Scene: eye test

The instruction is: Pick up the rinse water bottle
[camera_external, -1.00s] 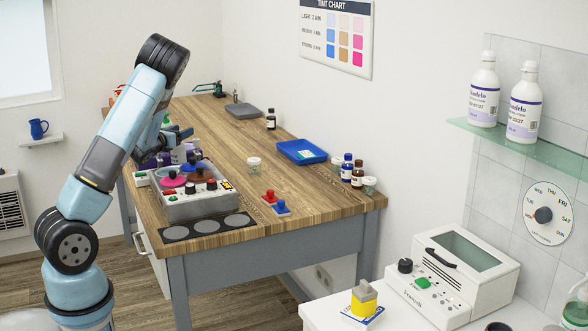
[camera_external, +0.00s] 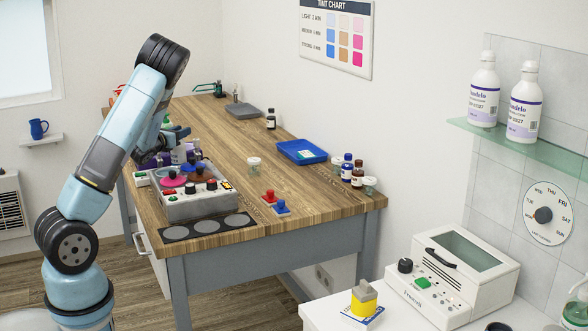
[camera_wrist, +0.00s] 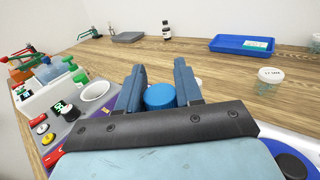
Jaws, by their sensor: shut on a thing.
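My gripper (camera_wrist: 160,95) has its two blue-grey fingers on either side of a thing with a round blue top (camera_wrist: 159,97). The fingers are shut on it. Its body and any label are hidden behind my gripper, so I cannot read whether it is the rinse water bottle. In the external view my gripper (camera_external: 180,155) is over the left side of the wooden table, behind the grey control box, and is small and partly hidden by my arm.
The grey control box (camera_external: 183,210) with knobs stands at the table's near end.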

